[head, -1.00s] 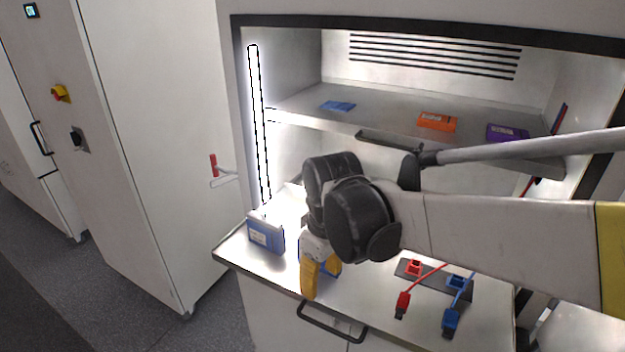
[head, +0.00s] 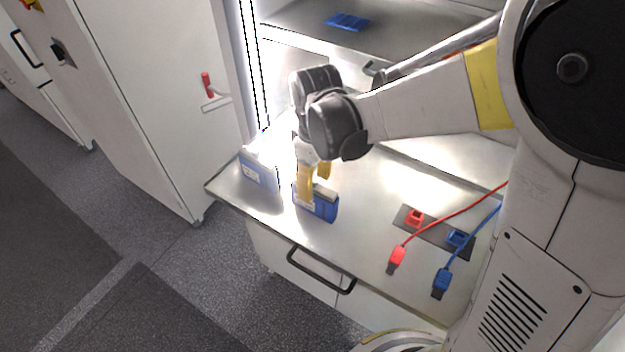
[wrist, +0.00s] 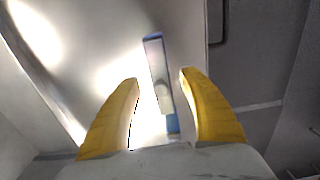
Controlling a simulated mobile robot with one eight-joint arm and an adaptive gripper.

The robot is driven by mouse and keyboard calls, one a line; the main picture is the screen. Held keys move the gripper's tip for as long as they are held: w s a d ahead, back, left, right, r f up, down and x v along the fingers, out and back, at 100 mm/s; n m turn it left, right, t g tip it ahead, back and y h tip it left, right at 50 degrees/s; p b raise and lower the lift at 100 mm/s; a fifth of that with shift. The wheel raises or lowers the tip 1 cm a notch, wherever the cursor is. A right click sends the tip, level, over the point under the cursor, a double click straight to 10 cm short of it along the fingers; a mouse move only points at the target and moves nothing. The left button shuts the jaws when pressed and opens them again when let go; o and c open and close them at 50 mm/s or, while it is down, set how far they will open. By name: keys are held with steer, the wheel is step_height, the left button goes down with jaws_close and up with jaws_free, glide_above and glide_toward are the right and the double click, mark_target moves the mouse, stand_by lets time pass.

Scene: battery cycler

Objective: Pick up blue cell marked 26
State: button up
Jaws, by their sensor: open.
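Two blue cells stand on the steel worktop in the head view. One blue cell (head: 325,208) is right at my yellow fingers, and the other blue cell (head: 262,176) stands to its left with a pale label. I cannot read a number on either. My gripper (head: 314,189) points down and is open above the right-hand cell, with one finger in front of part of it. In the wrist view, a narrow blue cell with a pale top (wrist: 157,75) lies in line with the gap between my open fingers (wrist: 160,78). I cannot tell if they touch it.
A red connector (head: 397,257) and a blue connector (head: 441,281) with cables lie on the worktop to the right, near a dark plate with sockets (head: 430,232). A shelf above holds a blue item (head: 347,21). A drawer handle (head: 320,270) is below the front edge.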

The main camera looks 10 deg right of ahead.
mark_target(314, 193)
step_height(314, 193, down, 4)
steer(key=shift+r, duration=0.1)
jaws_close()
stand_by(0.5)
